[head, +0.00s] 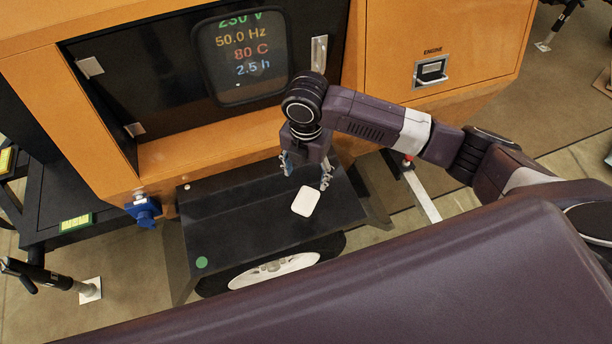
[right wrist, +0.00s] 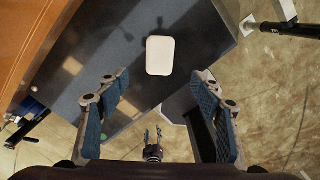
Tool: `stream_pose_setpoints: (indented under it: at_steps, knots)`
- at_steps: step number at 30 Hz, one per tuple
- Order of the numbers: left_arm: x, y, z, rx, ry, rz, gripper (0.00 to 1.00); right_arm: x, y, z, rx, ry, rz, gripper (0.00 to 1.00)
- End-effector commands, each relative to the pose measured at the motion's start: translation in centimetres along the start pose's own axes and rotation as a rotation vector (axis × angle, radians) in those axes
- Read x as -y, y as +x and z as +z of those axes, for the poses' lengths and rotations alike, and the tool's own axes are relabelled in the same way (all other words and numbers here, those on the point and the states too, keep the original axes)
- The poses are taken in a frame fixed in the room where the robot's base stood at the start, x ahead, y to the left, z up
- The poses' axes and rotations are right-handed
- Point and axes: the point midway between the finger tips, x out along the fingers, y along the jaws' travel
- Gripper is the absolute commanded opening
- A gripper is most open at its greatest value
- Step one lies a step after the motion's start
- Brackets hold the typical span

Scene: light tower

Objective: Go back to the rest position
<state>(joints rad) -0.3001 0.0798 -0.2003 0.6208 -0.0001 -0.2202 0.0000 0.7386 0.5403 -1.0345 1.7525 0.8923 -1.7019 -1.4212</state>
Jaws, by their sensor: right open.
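My right gripper (head: 306,177) is open and points down over the black fold-down shelf (head: 235,234) at the front of the orange generator (head: 402,45). A white rounded block (head: 306,201) lies on the shelf, just below and beside the fingertips. In the right wrist view, the white block (right wrist: 160,55) lies beyond the open, empty fingers (right wrist: 160,105), apart from both. A small two-pronged shape, seemingly my left gripper (right wrist: 153,142), shows between them, too small to judge. The head view does not show it.
The generator's dark recess holds a display (head: 242,55) with coloured readings. A blue socket (head: 146,211) juts out left of the shelf. A green dot (head: 202,262) marks the shelf's near left corner. A stabiliser leg (head: 52,279) stands at the left.

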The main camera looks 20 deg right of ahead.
Motion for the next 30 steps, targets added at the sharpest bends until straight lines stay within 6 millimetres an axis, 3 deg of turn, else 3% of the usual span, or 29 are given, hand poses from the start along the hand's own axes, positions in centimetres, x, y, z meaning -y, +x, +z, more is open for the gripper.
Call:
stream_pose_setpoints:
  at_steps: [13,17,24,30]
  knots:
    - [0.0,0.0,0.0,0.0,0.0,0.0,0.46,0.0,0.1,-0.1,-0.001,0.003,0.002,0.6]
    - [0.0,0.0,0.0,0.001,0.0,-0.001,0.46,-0.4,0.6,-1.9,-0.021,0.053,0.031,0.6]
    - [0.1,0.0,0.0,0.001,0.0,-0.001,0.46,-1.3,1.6,-8.7,-0.129,0.416,0.178,0.6]
    - [0.1,0.0,0.0,0.001,0.0,-0.001,0.46,-0.1,1.3,-11.4,-0.224,0.874,0.276,0.6]
